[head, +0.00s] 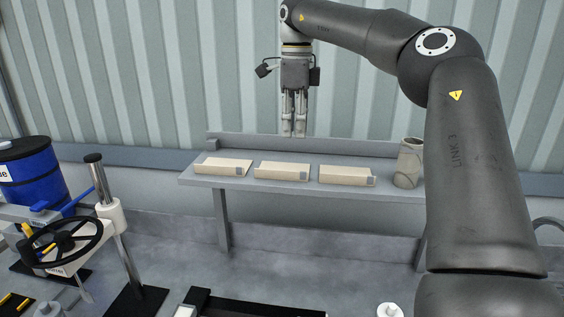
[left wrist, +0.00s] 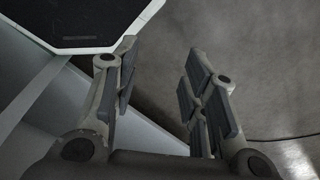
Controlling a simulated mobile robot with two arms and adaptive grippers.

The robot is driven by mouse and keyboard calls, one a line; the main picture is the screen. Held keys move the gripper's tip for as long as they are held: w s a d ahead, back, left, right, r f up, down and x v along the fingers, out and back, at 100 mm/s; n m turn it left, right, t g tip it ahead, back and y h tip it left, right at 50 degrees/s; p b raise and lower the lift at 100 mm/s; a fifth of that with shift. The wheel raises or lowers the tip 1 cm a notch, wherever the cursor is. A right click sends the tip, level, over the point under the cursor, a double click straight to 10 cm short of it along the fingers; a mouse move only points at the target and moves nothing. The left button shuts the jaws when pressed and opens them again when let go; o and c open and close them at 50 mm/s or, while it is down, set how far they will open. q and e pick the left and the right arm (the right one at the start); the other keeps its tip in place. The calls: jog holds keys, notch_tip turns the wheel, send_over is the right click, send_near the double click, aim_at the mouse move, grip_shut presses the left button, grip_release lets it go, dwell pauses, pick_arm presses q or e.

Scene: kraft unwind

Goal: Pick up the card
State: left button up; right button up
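Three flat cream-coloured pieces lie in a row on a grey shelf (head: 205,183) in the head view: a left one (head: 220,166), a middle one (head: 281,171) and a right one (head: 343,175). Each has a small grey-blue square at its right front corner. I cannot tell which of these, if any, is the card. My right gripper (head: 294,135) points down above and behind the middle piece, apart from it. Its fingers look close together, but the spacing is unclear from here. My left gripper (left wrist: 165,85) is open and empty in the left wrist view.
A beige rounded container (head: 409,163) stands at the shelf's right end. A raised ledge (head: 300,144) runs along the shelf's back. A blue drum (head: 32,172) and a black handwheel (head: 62,243) stand at the left. A corrugated wall (head: 150,70) closes the back.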

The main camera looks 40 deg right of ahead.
aim_at(291, 167)
jog(key=f, duration=0.4)
jog(key=shift+s+a+f, duration=0.15)
jog(key=shift+a+f, duration=0.1)
jog(key=shift+f, duration=0.1)
jog(key=shift+f+p, duration=0.4)
jog(key=shift+p, duration=0.05)
jog(key=f+p, duration=0.2)
jog(key=f, duration=0.1)
jog(key=shift+a+f, duration=0.3)
jog(key=shift+a, duration=0.1)
jog(key=shift+d+f+p, duration=0.15)
jog(key=shift+f+p, duration=0.15)
jog(key=shift+f, duration=0.35)
pick_arm(q)
jog(key=shift+s+r, duration=0.3)
jog(key=shift+r, duration=0.55)
jog(key=shift+s+r, duration=0.3)
jog(key=shift+r, duration=0.55)
pick_arm(e)
grip_shut()
